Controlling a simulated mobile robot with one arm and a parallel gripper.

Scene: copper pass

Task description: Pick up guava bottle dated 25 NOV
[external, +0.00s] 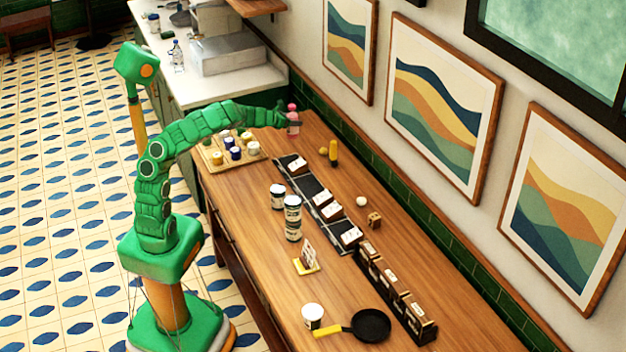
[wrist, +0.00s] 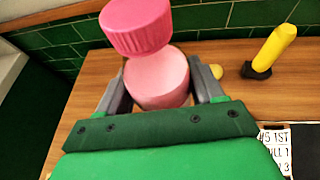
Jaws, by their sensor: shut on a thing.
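A pink bottle (wrist: 158,82) with a darker pink cap (wrist: 136,25) is between the two grey fingers of my gripper (wrist: 160,90) in the wrist view. The fingers are shut on its sides. In the external view the same pink bottle (external: 293,120) is at the far end of the wooden counter, at the tip of my green arm. Its label and any date on it cannot be read. I cannot tell whether its base touches the counter.
A yellow-handled object (wrist: 275,47) stands right of the bottle, near a small yellowish ball (wrist: 217,71). A board with several jars (external: 215,155) lies left of the arm's end. Dark trays with cards (external: 312,188) run along the wooden counter (external: 250,200). A green tiled wall is behind.

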